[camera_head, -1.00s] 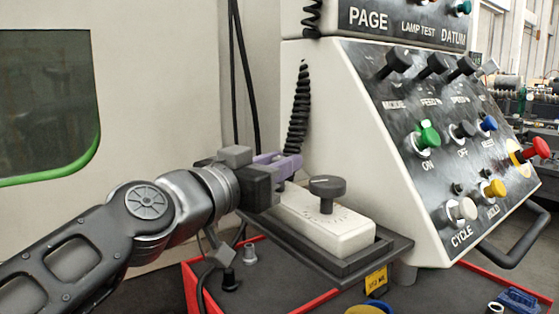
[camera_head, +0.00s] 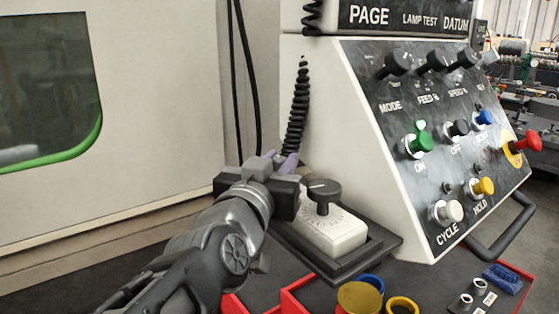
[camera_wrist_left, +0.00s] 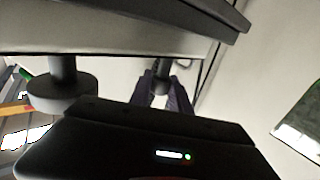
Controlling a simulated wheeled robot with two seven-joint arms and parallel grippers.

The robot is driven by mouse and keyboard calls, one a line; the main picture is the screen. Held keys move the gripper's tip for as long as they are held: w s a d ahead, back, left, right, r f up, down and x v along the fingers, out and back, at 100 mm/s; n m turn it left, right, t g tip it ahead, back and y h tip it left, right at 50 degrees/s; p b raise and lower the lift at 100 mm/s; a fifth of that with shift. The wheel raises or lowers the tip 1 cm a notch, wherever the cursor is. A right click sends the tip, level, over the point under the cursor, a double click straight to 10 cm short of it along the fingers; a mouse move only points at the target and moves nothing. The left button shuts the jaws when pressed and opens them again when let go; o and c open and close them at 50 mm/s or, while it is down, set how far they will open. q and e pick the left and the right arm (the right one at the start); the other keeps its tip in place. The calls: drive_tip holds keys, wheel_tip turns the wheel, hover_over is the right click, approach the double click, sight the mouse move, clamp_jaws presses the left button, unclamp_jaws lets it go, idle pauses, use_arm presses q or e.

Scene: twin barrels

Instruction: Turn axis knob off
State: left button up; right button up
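A handheld control box (camera_head: 335,235) with a white top lies on a dark tray. A round black knob (camera_head: 324,190) stands on it, and a large knob on a stem shows at the left of the wrist view (camera_wrist_left: 62,90). I cannot read its markings. My left gripper (camera_head: 281,160) is at the box's far left end, with its purple fingers beyond the black knob. In the wrist view its fingers (camera_wrist_left: 161,90) are apart, with a smaller dark knob-like part (camera_wrist_left: 161,76) between or just beyond them. Contact cannot be told. My right gripper is not in view.
A sloped control panel (camera_head: 440,150) with knobs and coloured buttons stands at the right. A coiled black cable (camera_head: 298,105) hangs behind the box. Red-edged trays (camera_head: 295,290) and yellow and blue rings (camera_head: 403,305) lie in front. A pale machine wall is at the left.

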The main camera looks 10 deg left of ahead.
use_arm(q)
drive_tip(key=o, duration=0.5)
drive_tip(key=shift+s, duration=0.1)
drive_tip(key=shift+s+a+f+b, duration=0.1)
drive_tip(key=shift+s+b, duration=0.35)
drive_tip(key=shift+s, duration=1.45)
drive_tip(key=shift+s+a+b, duration=0.1)
drive_tip(key=shift+s+b, duration=0.3)
drive_tip(key=shift+s, duration=1.5)
